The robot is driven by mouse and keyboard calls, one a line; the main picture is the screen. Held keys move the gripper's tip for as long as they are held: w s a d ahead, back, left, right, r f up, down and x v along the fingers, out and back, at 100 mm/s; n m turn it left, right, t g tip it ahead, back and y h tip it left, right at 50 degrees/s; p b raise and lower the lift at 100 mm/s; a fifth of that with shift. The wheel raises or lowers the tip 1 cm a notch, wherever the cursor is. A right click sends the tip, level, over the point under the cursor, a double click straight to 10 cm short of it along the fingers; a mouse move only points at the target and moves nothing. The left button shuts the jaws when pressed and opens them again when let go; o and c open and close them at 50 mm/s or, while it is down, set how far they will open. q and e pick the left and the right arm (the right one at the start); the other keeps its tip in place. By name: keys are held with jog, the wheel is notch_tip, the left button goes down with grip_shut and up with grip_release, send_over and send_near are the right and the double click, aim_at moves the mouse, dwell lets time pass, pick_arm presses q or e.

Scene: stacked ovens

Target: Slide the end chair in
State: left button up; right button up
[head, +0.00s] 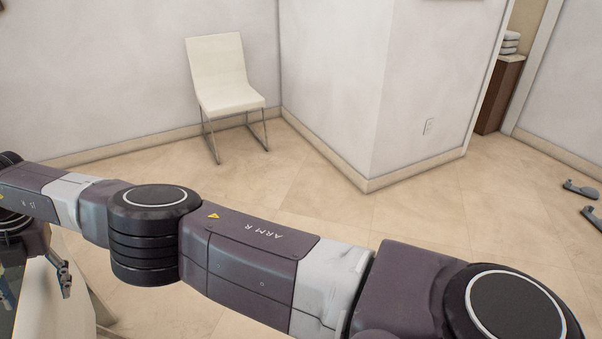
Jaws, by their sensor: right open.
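A white chair (226,80) with thin metal legs stands against the back wall, by the wall corner. At the lower left is a white panel (45,305) with a tan leg-like part beside it; it is cut off by the frame, and I cannot tell for certain if it is the end chair. My right arm crosses the view from the lower right to the left edge. My right gripper (65,282) hangs at the far left, open, close to the white panel. I cannot tell if it touches the panel.
A wall corner (369,185) juts out in the middle. A doorway at the right shows a brown cabinet (499,95) with folded towels (510,42). The tiled floor (300,190) between is clear.

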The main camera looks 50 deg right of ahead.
jog(key=shift+r, duration=0.1)
notch_tip(320, 180, up, 13)
jog(key=p, duration=1)
dwell(0.3)
